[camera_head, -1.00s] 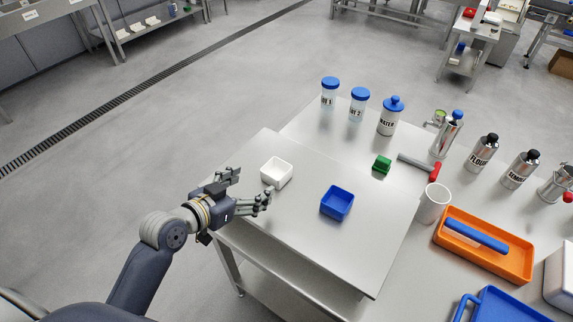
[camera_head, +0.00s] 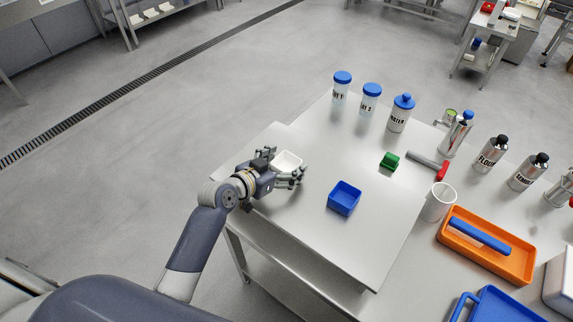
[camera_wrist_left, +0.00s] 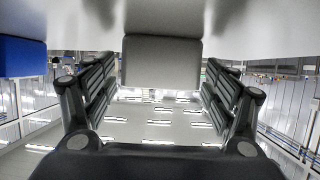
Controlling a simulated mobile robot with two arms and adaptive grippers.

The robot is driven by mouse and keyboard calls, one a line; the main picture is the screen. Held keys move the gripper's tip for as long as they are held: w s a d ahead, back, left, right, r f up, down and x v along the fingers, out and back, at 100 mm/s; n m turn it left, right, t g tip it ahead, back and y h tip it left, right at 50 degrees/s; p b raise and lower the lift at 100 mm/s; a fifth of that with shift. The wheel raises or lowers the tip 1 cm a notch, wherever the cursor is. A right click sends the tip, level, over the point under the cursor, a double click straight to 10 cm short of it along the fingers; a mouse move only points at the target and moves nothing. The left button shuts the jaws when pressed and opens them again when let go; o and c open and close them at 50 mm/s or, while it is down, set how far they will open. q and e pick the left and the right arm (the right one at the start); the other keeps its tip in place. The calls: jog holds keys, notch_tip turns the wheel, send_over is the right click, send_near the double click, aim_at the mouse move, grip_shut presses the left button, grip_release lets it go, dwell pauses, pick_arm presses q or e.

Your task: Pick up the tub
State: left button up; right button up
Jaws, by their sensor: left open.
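A small white square tub (camera_head: 287,159) sits on the raised steel board on the table. My left gripper (camera_head: 284,166) is open, with its fingers on either side of the tub. In the left wrist view the tub (camera_wrist_left: 162,62) shows as a grey block between the two spread fingers (camera_wrist_left: 160,95). Gaps show between it and both fingers. In the head view the fingers hide part of its lower side. A blue square tub (camera_head: 344,198) stands on the same board, to the right of the gripper. My right gripper is out of view.
A green block (camera_head: 389,161), a red-ended tool (camera_head: 428,165) and a white cup (camera_head: 438,202) lie to the right. Blue-lidded jars (camera_head: 370,99) and a water bottle (camera_head: 400,113) stand behind. An orange tray (camera_head: 487,245) is at right. The board's front is clear.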

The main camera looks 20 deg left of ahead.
pick_arm(q)
jog(key=shift+w+d+f, duration=0.2)
jog(key=shift+w+f, duration=0.05)
jog(key=shift+w, duration=0.2)
jog(key=c, duration=1.1)
jog(key=shift+o, duration=0.2)
jog(key=shift+r, duration=0.15)
